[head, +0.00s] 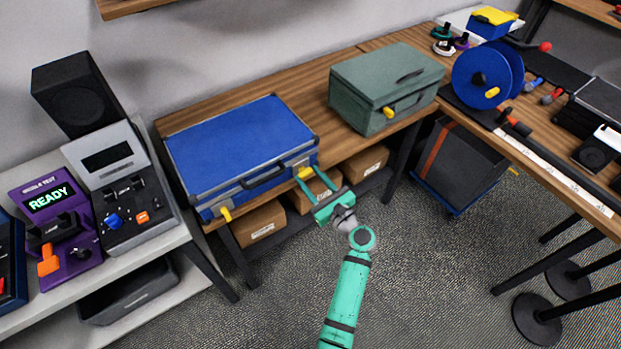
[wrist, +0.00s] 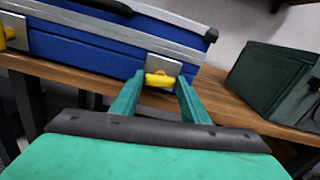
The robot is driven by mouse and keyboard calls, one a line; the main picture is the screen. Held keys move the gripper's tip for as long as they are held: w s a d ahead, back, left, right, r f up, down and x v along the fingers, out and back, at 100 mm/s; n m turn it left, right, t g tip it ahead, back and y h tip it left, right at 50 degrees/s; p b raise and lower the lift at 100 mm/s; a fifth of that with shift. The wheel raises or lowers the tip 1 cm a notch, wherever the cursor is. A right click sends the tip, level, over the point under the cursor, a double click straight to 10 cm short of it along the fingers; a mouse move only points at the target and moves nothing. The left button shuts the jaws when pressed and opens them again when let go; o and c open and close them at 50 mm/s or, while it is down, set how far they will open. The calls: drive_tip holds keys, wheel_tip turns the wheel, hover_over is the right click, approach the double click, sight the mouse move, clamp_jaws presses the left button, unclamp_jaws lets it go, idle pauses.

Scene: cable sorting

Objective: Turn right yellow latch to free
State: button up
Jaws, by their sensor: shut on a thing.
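A blue case (head: 240,148) with grey metal edges lies closed on the wooden bench, its black handle facing the front. Its right yellow latch (head: 305,172) sits on a metal plate at the front right and also shows in the wrist view (wrist: 159,79). Its left yellow latch (head: 226,213) hangs at the front left, and part of it shows in the wrist view (wrist: 5,36). My green gripper (head: 313,188) is at the right latch, its two fingers on either side of it in the wrist view (wrist: 158,97), shut on it.
A green metal box (head: 386,86) with a yellow latch stands to the right on the wooden bench (head: 325,125). Cardboard boxes (head: 258,225) sit on the shelf below. A grey device (head: 122,190) and a purple tester (head: 58,225) reading READY stand at left.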

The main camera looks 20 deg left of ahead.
drive_tip(key=n, duration=0.4)
drive_tip(key=shift+s, duration=0.1)
drive_tip(key=n, duration=0.4)
drive_tip(key=shift+a+f, duration=0.1)
drive_tip(key=n, duration=0.4)
drive_tip(key=shift+n, duration=0.3)
drive_tip(key=shift+f+n, duration=0.1)
drive_tip(key=shift+n, duration=1.8)
drive_tip(key=o, duration=1.1)
drive_tip(key=shift+c, duration=0.2)
drive_tip(key=v, duration=1.1)
drive_tip(key=shift+a, duration=0.1)
